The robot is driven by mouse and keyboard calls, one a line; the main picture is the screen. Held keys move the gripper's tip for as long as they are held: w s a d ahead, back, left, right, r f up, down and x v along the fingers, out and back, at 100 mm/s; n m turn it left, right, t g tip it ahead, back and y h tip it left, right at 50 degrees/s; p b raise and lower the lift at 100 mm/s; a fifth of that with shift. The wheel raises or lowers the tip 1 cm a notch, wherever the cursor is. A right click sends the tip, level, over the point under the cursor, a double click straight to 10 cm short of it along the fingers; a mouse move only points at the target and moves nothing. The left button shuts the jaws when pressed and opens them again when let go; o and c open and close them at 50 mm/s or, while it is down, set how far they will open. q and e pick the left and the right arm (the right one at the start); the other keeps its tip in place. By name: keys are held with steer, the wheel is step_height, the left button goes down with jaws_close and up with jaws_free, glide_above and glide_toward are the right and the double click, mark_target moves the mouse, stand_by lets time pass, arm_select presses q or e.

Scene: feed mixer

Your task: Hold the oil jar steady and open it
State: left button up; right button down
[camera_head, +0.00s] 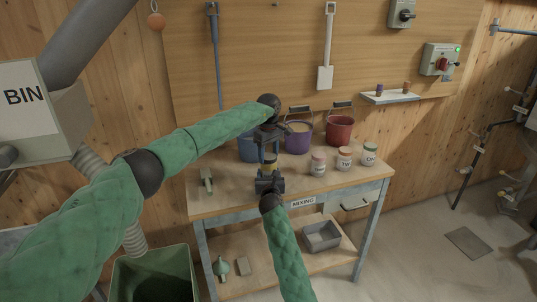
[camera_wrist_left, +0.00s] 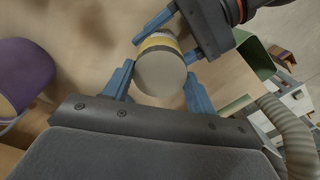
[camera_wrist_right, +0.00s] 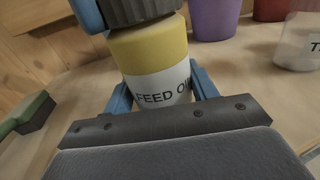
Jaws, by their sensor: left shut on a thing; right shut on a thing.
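The oil jar (camera_head: 269,161) stands upright near the front of the wooden mixing table. In the right wrist view it (camera_wrist_right: 155,62) shows a yellow upper part and a white "FEED OIL" label. My right gripper (camera_wrist_right: 162,88) is shut around its body from the front, a blue finger on each side. My left gripper (camera_wrist_left: 160,78) comes down from above and is shut on the jar's top (camera_wrist_left: 161,73), which shows as a pale round face. In the head view the left gripper (camera_head: 268,142) sits just above the right gripper (camera_head: 270,177). The grippers hide much of the jar.
Blue (camera_head: 249,149), purple (camera_head: 298,138) and red (camera_head: 339,131) buckets stand behind. Three labelled jars (camera_head: 344,159) stand to the right on the table (camera_head: 228,190). A brush (camera_head: 207,181) lies left. A grey tray (camera_head: 322,238) is on the lower shelf; a green bin (camera_head: 153,262) stands at front left.

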arm_select(q)
steer(key=n, duration=0.5)
steer(key=shift+n, duration=0.4)
steer(key=n, duration=0.4)
steer(key=shift+r, duration=0.1)
steer(key=n, duration=1)
arm_select(e)
steer(key=shift+a, duration=0.1)
arm_select(q)
steer(key=n, duration=0.4)
steer(key=shift+w, duration=0.1)
steer(key=n, duration=0.4)
steer(key=shift+n, duration=0.3)
steer(key=n, duration=0.5)
steer(key=shift+n, duration=0.3)
steer(key=n, duration=0.4)
steer(key=shift+r, duration=0.6)
